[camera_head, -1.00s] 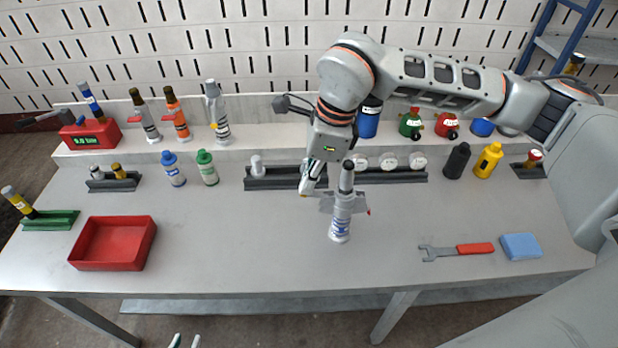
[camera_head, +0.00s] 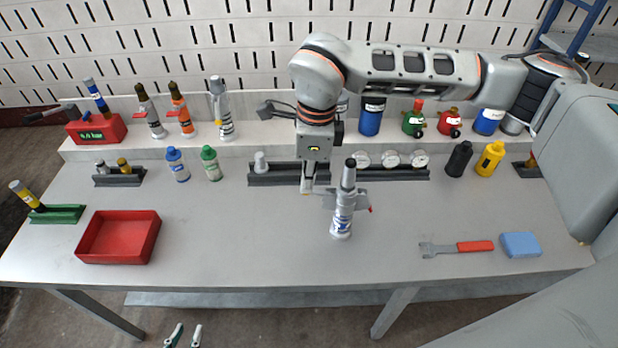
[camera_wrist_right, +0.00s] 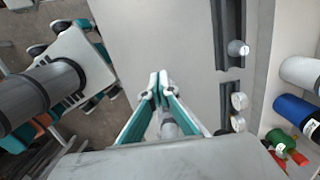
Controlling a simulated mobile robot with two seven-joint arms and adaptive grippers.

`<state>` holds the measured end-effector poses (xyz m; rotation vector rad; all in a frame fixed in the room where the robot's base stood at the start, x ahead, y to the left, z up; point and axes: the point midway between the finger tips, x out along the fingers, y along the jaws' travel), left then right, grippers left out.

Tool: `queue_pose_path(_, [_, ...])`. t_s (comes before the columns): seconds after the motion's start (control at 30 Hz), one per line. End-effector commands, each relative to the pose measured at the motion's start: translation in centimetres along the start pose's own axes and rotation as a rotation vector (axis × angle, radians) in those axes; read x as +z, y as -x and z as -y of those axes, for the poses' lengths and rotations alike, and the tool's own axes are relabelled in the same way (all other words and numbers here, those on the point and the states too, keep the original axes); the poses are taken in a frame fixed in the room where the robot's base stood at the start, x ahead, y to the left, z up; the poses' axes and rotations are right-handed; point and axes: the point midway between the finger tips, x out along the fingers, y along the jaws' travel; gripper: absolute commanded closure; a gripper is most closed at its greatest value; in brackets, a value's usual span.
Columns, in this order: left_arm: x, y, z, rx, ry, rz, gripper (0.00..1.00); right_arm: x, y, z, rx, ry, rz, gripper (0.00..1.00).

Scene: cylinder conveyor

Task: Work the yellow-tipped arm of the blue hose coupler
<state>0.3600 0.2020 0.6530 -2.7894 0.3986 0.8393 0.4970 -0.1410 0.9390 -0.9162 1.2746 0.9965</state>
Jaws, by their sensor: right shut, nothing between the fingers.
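A grey and white upright cylinder with a dark top and blue label marks (camera_head: 341,222) stands in the middle of the table. It has a grey cross-piece and a small red tip on its right; I cannot make out a yellow tip on it. My right gripper (camera_head: 306,191) is shut and empty, just left of the cylinder and apart from it. In the right wrist view its fingertips (camera_wrist_right: 158,82) are together, with a grey cylindrical part partly hidden behind the fingers. My left gripper (camera_head: 184,336) is open and empty at the bottom edge, in front of the table.
A red tray (camera_head: 118,258) lies left. A dark rail (camera_head: 275,179) runs behind the cylinder.

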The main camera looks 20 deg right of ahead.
Motion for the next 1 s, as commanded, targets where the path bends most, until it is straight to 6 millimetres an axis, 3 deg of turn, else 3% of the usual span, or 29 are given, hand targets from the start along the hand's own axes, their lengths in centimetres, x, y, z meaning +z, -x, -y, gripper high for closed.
queue_pose_path(0.47, [-1.5,0.7,0.3,-0.002,-0.002,-0.007,0.76,1.1,-1.9,0.0,-0.006,0.002,-0.356,1.00])
queue_pose_path(0.83, [-1.0,0.5,0.2,-0.002,-0.001,-0.006,0.76,1.1,-4.0,0.0,0.000,0.001,-0.359,1.00])
queue_pose_path(1.0, [-1.1,0.5,0.2,-0.002,-0.001,-0.005,0.76,1.1,-4.0,0.0,0.000,0.000,-0.357,1.00])
